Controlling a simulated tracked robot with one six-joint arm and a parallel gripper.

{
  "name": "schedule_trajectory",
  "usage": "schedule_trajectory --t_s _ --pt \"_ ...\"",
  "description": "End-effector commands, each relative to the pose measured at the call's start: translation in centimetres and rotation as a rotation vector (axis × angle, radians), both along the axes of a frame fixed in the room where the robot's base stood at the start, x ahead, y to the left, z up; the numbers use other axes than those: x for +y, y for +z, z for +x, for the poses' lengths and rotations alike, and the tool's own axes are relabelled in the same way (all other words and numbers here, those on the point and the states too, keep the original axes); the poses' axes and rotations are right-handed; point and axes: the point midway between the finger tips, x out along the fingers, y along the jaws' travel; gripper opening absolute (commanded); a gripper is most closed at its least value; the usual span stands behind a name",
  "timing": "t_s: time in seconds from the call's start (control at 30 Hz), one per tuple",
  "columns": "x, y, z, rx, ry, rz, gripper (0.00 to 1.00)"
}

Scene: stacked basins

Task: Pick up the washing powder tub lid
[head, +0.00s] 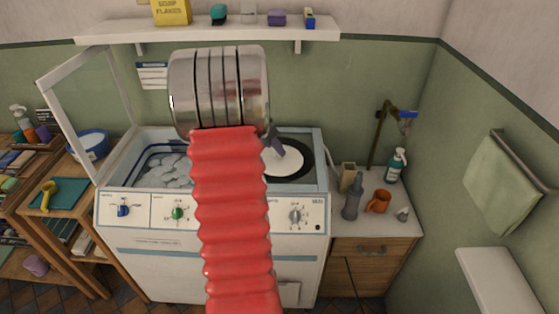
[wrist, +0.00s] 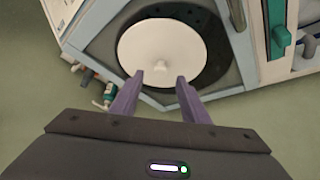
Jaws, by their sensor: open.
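The lid also shows in the head view (head: 284,162), partly hidden by my arm and gripper. My gripper (wrist: 160,78) is open and empty, its two purple fingers pointing at the lid. In the head view one finger of my gripper (head: 277,146) shows above the lid.
The washing machine (head: 150,262) has a raised glass cover (head: 52,108) at its left and a basin of grey-white suds (head: 165,170). A blue tub (head: 91,146) stands left. A grey bottle (head: 353,198), orange mug (head: 378,201) and teal bottle (head: 397,165) stand right. A shelf (head: 210,31) hangs above.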

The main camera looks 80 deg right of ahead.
Motion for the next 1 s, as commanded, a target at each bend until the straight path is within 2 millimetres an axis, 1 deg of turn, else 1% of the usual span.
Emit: schedule_trajectory --t_s 0.1,0.2,0.3,0.87,1.0 --pt "-0.6 -1.6 -0.4 0.001 -0.001 0.003 0.42" --pt "-1.2 -2.7 -0.7 0.002 -0.001 0.002 0.42" --pt "-1.5 -3.3 -0.8 0.000 -0.001 0.001 0.42" --pt "-1.7 -3.5 -0.9 0.000 -0.001 0.000 0.42" --pt "-1.7 -3.5 -0.9 0.000 -0.001 0.000 0.33"
